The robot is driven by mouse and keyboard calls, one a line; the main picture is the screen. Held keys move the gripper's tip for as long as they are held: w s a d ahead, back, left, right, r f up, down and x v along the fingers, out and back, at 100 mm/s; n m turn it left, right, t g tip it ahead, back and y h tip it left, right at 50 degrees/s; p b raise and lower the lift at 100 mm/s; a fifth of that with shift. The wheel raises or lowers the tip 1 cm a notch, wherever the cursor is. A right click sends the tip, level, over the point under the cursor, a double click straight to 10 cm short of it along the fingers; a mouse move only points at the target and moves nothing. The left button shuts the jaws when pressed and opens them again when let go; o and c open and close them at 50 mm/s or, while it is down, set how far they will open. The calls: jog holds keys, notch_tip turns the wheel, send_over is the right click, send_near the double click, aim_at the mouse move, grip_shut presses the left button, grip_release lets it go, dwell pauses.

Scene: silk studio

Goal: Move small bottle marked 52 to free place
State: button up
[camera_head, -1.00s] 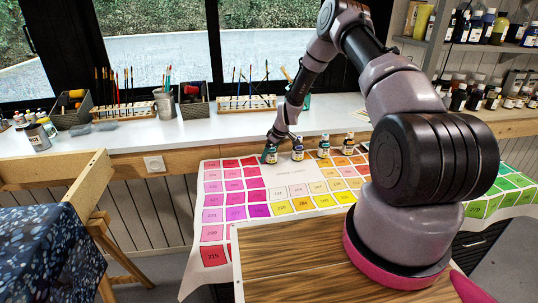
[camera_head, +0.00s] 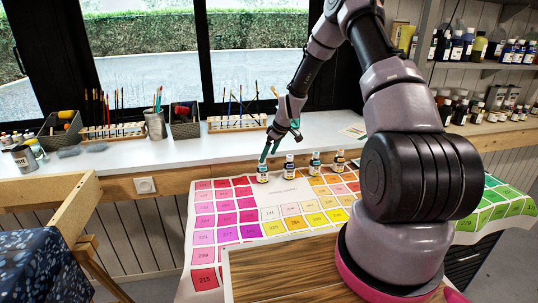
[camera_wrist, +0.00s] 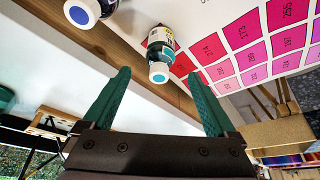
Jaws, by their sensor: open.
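Several small bottles stand upright in a row along the back edge of the colour chart (camera_head: 285,190). Their numbers are too small to read, so I cannot tell which is 52. The leftmost bottle (camera_head: 262,173) has a white label; the second bottle (camera_head: 290,167) stands to its right. My gripper (camera_head: 279,146), with green fingers, is open and empty just above these two. In the wrist view my open fingers (camera_wrist: 162,88) point towards a bottle with a blue-topped white cap (camera_wrist: 160,55). Another blue-capped bottle (camera_wrist: 82,12) is at the upper left.
Two more bottles, a third (camera_head: 315,163) and a fourth (camera_head: 339,160), continue the row rightwards. Brush racks (camera_head: 237,122) and a dark basket (camera_head: 185,122) stand on the white windowsill. Shelves of paint bottles (camera_head: 480,48) are at the right. The chart's front part is clear.

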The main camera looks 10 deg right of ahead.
jog(key=s+d+r+m+t+h, duration=0.15)
jog(key=s+r, duration=0.35)
jog(key=r, duration=0.5)
jog(key=s+r+m, duration=0.2)
jog(key=s+r, duration=0.2)
jog(key=r, duration=0.7)
jog(key=s+d+r+m, duration=0.15)
jog(key=s+r, duration=0.35)
jog(key=r, duration=0.5)
jog(key=s+r+m+t, duration=0.1)
jog(key=s+r+m, duration=0.3)
jog(key=s, duration=0.8)
jog(key=s+r+m+t, duration=0.1)
jog(key=s+r+m, duration=0.3)
jog(key=s, duration=0.8)
notch_tip(320, 180, up, 3)
jog(key=shift+d+f, duration=0.15)
jog(key=shift+d, duration=0.05)
